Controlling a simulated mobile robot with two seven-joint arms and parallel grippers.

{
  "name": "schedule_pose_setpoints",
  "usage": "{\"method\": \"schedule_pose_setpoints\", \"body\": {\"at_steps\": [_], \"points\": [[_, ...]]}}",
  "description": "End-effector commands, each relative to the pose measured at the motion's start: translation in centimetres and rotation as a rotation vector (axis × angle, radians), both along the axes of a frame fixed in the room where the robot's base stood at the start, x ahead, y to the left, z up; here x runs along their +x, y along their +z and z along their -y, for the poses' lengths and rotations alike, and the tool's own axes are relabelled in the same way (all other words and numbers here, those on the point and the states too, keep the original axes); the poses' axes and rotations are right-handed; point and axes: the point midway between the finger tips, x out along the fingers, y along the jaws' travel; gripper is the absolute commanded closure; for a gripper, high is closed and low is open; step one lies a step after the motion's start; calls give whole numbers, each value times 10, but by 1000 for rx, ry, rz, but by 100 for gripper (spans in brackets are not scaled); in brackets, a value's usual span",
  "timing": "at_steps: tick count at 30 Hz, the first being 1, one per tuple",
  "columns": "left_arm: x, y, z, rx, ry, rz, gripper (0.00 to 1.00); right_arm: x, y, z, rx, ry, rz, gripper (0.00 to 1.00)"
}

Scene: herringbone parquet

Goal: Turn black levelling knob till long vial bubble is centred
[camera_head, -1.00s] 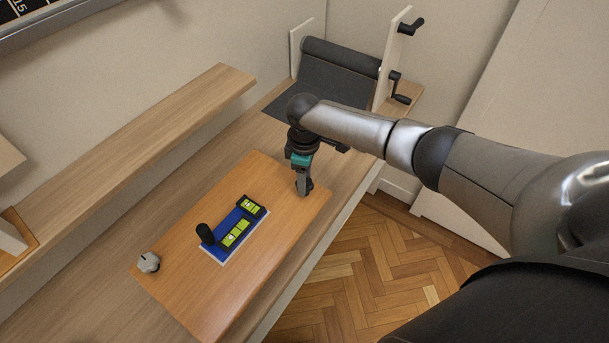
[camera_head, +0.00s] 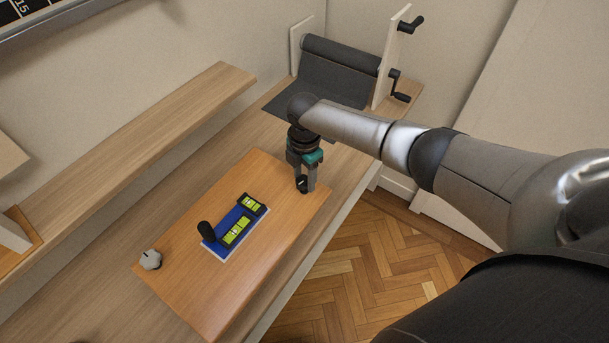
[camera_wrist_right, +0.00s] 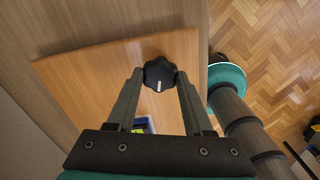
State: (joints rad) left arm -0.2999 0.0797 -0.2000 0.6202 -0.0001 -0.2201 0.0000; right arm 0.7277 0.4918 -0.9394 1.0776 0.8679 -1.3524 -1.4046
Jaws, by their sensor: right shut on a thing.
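My right gripper (camera_head: 305,188) points down at the far right corner of the wooden board (camera_head: 285,220). It is shut on the black levelling knob (camera_wrist_right: 159,76), a lobed knob with a white mark, which shows between the fingertips in the right wrist view. In the head view the fingers mostly hide the knob. On the board lies a blue level (camera_head: 217,247) with a long yellow-green vial (camera_head: 235,232) and a shorter vial (camera_head: 251,204) across its far end. The bubble in the long vial is too small to place surely. My left gripper is out of view.
A grey knob (camera_head: 150,260) sits at the board's left corner. A black upright grip (camera_head: 206,231) stands by the level. A dark roller with cranks (camera_head: 340,55) stands behind on the bench. A raised wooden shelf (camera_head: 130,150) runs along the wall.

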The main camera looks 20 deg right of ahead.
Motion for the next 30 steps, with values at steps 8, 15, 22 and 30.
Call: {"method": "schedule_pose_setpoints", "body": {"at_steps": [8,15,22,30], "points": [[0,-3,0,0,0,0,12,-1,-1,0,0,266,-1,100],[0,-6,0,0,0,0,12,-1,-2,0,-1,481,-2,100],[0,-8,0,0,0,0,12,-1,-2,-1,1,644,-2,100],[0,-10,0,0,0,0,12,-1,-2,-1,1,756,-2,100]]}}
